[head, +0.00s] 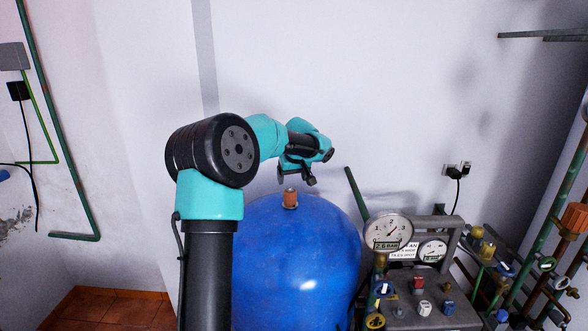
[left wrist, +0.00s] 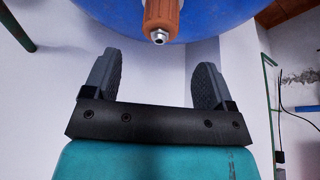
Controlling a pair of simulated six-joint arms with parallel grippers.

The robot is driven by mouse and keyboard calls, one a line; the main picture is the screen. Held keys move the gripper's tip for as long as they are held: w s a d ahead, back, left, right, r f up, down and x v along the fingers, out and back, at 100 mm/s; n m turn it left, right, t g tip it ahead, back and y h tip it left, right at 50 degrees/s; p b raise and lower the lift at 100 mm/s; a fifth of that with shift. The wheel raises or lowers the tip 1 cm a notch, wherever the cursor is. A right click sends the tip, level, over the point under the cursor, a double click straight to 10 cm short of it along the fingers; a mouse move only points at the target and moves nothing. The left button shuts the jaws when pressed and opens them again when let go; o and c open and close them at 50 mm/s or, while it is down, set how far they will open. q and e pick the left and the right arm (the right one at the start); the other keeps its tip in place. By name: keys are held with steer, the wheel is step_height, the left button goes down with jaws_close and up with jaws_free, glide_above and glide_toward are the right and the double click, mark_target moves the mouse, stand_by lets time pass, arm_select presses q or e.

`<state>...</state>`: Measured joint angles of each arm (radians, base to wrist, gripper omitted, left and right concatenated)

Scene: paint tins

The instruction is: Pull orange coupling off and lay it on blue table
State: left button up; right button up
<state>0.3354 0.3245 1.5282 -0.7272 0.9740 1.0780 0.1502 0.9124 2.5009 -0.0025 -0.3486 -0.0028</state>
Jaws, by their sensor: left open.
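The orange coupling (head: 290,198) stands upright on top of the rounded blue body (head: 305,265), which looks like a tank. In the left wrist view the coupling (left wrist: 161,16) shows at the top edge, with a metal nut at its end, partly cut off by the frame. My left gripper (head: 296,179) is just above the coupling, apart from it. In the left wrist view its two dark fingers (left wrist: 159,72) are spread with nothing between them. No flat blue table shows. My right gripper is not in view.
A panel with a round gauge (head: 388,232), valves and knobs stands right of the blue body. A green pipe (head: 356,194) leans between them. Green pipes run along the left wall. The space above the blue body is clear apart from my left arm.

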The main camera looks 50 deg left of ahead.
mark_target(290, 191)
arm_select(q)
steer(key=x, duration=1)
steer(key=shift+a+f, duration=0.15)
steer(key=shift+f, duration=0.15)
steer(key=c, duration=1.1)
